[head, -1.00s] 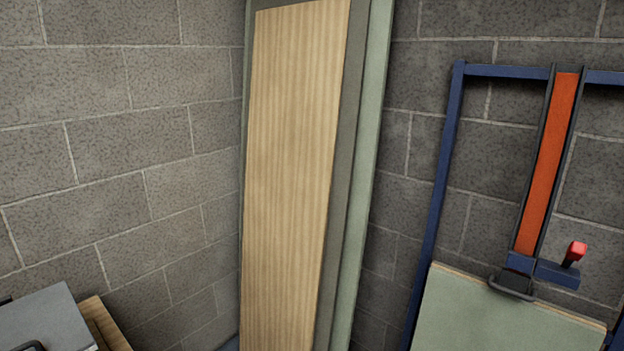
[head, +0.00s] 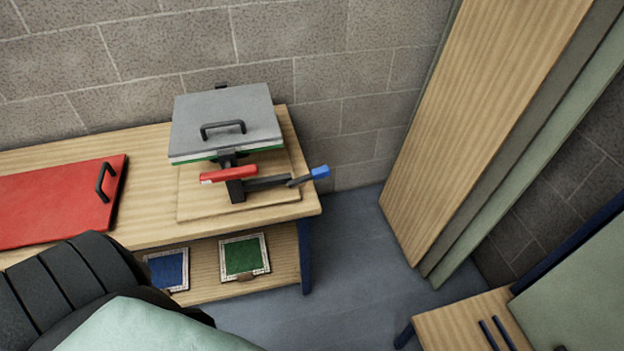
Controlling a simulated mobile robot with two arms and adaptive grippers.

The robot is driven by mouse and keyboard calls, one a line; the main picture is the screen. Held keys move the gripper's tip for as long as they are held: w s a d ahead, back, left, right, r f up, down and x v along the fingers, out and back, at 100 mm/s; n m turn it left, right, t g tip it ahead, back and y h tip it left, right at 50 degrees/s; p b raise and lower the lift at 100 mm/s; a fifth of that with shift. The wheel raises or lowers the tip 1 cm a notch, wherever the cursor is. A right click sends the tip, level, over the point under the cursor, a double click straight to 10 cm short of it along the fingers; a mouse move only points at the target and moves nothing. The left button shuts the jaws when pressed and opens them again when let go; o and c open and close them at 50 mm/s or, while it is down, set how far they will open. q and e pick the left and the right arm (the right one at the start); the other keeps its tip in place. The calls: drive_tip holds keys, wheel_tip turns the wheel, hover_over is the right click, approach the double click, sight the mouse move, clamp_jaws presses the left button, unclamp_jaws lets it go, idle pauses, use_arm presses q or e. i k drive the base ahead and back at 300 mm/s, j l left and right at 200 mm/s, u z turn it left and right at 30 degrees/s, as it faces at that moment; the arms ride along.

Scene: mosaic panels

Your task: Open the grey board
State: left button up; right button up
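The grey board (head: 250,108) is a flat grey panel with a black handle (head: 222,128) on top. It lies near level, slightly tilted, over a green-edged layer on a small press-like stand at the right end of the wooden bench (head: 60,152). The stand has a red block (head: 228,174) and a dark lever with a blue tip (head: 319,172) pointing right. Neither gripper shows in the head view. A dark ribbed shape and a pale green shape at the lower left hide part of the bench.
A red board (head: 60,203) with a black handle lies on the bench's left. Blue (head: 167,270) and green (head: 243,256) framed panels lie on the shelf below. Tall panels (head: 480,130) lean at the right, above another wooden table (head: 460,325). Grey floor (head: 355,270) is clear between.

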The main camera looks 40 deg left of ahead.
sight(205, 121)
drive_tip(key=u, duration=1.7)
